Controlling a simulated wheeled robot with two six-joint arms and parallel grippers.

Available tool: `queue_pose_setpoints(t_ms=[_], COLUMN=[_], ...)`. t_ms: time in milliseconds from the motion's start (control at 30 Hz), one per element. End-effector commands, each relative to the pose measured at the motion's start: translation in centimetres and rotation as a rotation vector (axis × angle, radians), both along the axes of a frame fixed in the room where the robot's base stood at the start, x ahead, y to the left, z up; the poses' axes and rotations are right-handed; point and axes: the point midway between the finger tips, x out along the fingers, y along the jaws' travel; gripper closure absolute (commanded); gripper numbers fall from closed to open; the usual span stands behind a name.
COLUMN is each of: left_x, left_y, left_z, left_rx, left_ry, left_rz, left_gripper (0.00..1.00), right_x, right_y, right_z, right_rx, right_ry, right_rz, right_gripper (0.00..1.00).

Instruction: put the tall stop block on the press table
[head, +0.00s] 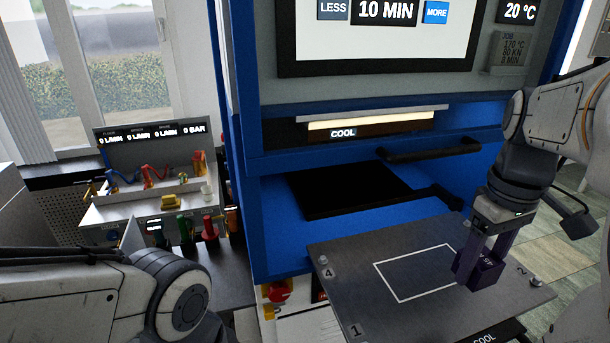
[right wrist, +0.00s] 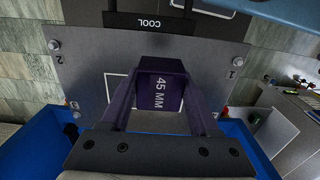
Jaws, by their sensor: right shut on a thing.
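My right gripper (head: 487,250) is shut on a dark purple stop block (head: 477,271). In the right wrist view the block (right wrist: 161,88) sits between the two fingers and its face reads "45 MM". The press table (head: 340,285) is a grey plate with a white rectangle outline (head: 385,279) and corner numbers. In the head view the block is over the right part of the plate, by the right side of the outline. I cannot tell whether it touches the plate. My left arm shows at the lower left, but its gripper is out of view.
The blue press (head: 285,225) stands behind the plate, with a dark opening (head: 345,190) and a black handle (head: 430,150). A red knob (head: 279,291) is left of the plate. A bench with colored valves (head: 170,200) stands at the left. The plate's left part is clear.

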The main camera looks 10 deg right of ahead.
Motion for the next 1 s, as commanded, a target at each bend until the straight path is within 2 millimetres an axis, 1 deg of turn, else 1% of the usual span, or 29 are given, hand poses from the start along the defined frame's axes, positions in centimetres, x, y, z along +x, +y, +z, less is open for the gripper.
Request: queue_pose_setpoints(t_ms=[67, 167, 433, 500, 600, 700, 767, 1000], left_x=[0.0, 0.0, 0.0, 0.0, 0.0, 0.0, 0.0, 0.0], left_y=[0.0, 0.0, 0.0, 0.0, 0.0, 0.0, 0.0, 0.0], left_z=[0.3, 0.9, 3.1, 3.5, 3.8, 3.9, 4.1, 5.3], left_rx=[0.0, 0.0, 0.0, 0.0, 0.0, 0.0, 0.0, 0.0], left_ry=[0.0, 0.0, 0.0, -0.001, -0.001, -0.001, -0.001, -0.001], left_rz=[0.0, -0.001, -0.005, -0.006, -0.006, -0.007, -0.007, -0.009], left_gripper=[0.5, 0.5, 0.5, 0.5, 0.5, 0.5, 0.5, 0.5], right_x=[0.5, 1.9, 8.0, 9.3, 10.6, 11.3, 11.4, 11.3], right_y=[-0.2, -0.5, -1.4, -1.5, -1.7, -1.7, -1.7, -1.6], right_z=[-0.2, -1.1, -4.7, -5.5, -6.3, -6.8, -7.2, -10.4], right_rx=[0.001, 0.005, 0.003, 0.003, 0.002, 0.0, 0.001, 0.002], right_ry=[0.002, 0.005, 0.006, 0.005, 0.002, 0.0, 0.002, 0.003], right_rz=[-0.001, -0.002, -0.005, -0.005, -0.005, -0.005, -0.005, -0.005], right_gripper=[1.0, 1.0, 1.0, 1.0, 1.0, 1.0, 1.0, 1.0])
